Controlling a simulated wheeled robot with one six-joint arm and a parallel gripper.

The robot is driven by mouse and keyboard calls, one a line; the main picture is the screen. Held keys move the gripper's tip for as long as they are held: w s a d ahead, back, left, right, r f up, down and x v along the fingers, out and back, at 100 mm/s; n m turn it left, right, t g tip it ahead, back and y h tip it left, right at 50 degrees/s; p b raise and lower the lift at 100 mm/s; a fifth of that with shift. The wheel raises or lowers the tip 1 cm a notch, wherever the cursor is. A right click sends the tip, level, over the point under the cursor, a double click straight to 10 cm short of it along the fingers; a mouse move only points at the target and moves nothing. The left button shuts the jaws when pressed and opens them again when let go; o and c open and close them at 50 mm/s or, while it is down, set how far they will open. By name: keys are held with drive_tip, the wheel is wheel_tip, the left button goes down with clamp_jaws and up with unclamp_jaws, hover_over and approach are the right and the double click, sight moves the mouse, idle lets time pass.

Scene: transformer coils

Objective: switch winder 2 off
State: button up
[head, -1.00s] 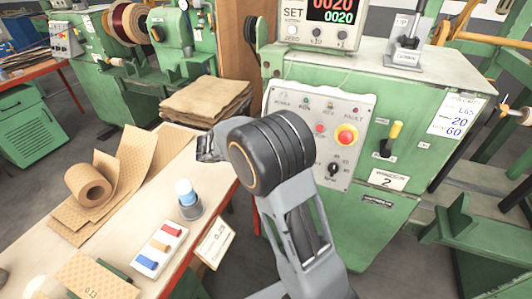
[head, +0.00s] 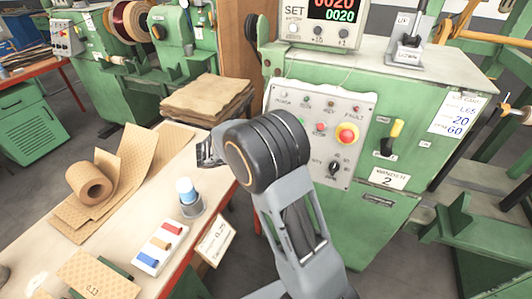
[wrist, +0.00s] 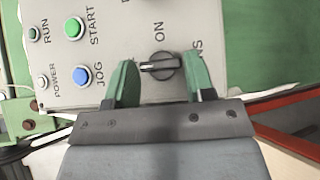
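Winder 2 (head: 425,220) is the green machine at the right of the head view, with a nameplate reading WINDER 2 (head: 388,178). Its grey control panel (head: 360,105) faces me, its lower left part hidden behind my arm. In the wrist view a black rotary switch (wrist: 160,66) is on a panel, with ON printed beside it and a partly hidden label ending in NS. My gripper (wrist: 161,75) is open, one green finger on each side of the switch, with gaps visible. I cannot tell the depth.
A green START button (wrist: 74,27) and a blue JOG button (wrist: 81,76) are close to the left finger. A red emergency button (head: 346,134) and a black selector (head: 334,168) are right of my arm. A paper-covered workbench (head: 120,225) stands at the left.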

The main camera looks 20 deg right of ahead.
drive_tip(key=o, duration=0.4)
drive_tip(key=shift+c, duration=0.2)
drive_tip(key=v, duration=1.4)
drive_tip(key=shift+s+d, duration=0.1)
drive_tip(key=s+d+r+m+t+y+p, duration=0.1)
drive_tip(key=s+d+r+t+y+p, duration=0.1)
drive_tip(key=s+y, duration=0.5)
drive_tip(key=s+d+r+m+t+y+p, duration=0.1)
drive_tip(key=s+d+r+t+y+p, duration=0.1)
drive_tip(key=s+y, duration=0.6)
drive_tip(key=s+t+p, duration=0.1)
drive_tip(key=s, duration=0.2)
drive_tip(key=shift+d+p, duration=0.3)
drive_tip(key=shift+p, duration=0.05)
